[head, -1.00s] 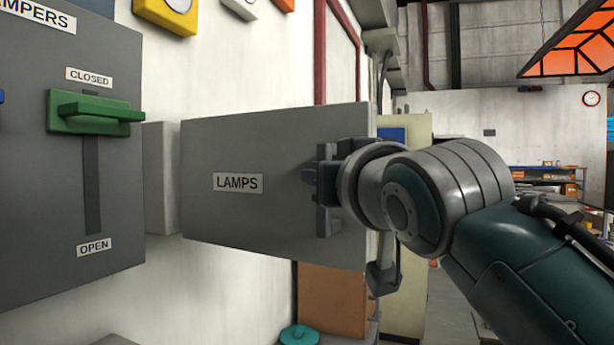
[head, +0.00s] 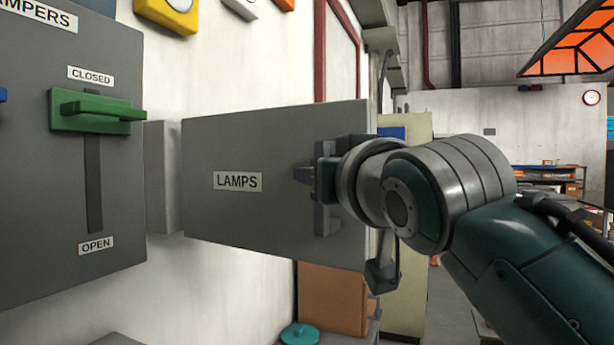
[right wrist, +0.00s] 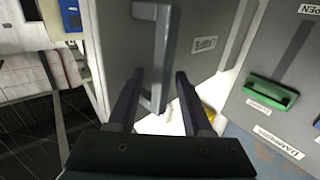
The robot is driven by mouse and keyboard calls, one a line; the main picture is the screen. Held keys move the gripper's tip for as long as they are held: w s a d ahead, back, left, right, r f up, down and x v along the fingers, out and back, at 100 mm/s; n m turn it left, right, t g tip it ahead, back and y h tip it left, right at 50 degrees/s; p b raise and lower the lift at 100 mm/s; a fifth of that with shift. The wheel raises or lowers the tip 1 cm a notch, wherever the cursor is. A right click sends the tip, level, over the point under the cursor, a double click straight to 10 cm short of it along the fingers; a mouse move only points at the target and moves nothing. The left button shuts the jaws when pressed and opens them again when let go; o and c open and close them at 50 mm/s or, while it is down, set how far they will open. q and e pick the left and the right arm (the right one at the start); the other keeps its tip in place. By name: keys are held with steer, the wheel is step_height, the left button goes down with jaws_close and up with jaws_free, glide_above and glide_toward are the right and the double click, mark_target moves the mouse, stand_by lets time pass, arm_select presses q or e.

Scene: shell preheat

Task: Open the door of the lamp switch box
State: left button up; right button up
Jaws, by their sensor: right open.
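The lamp switch box door (head: 240,215) is a grey panel with a LAMPS label. It stands angled out from the wall, its right edge nearer to me, and hides the inside of the box. Its grey bar handle (right wrist: 163,60) shows in the right wrist view. My right gripper (head: 303,174) is at the right part of the door's face. In the right wrist view its two fingers (right wrist: 160,78) are apart, with the handle's near end between them. I cannot tell whether they touch it. My left gripper is not in view.
Left of the door is the dampers panel (head: 30,200) with a green lever (head: 95,112) at CLOSED. A brown box (head: 332,300) and a teal round object (head: 299,334) lie below the door. Open floor shows at the right.

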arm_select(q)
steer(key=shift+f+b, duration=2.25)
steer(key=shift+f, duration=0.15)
arm_select(e)
steer(key=v, duration=0.9)
steer(key=shift+s, duration=0.35)
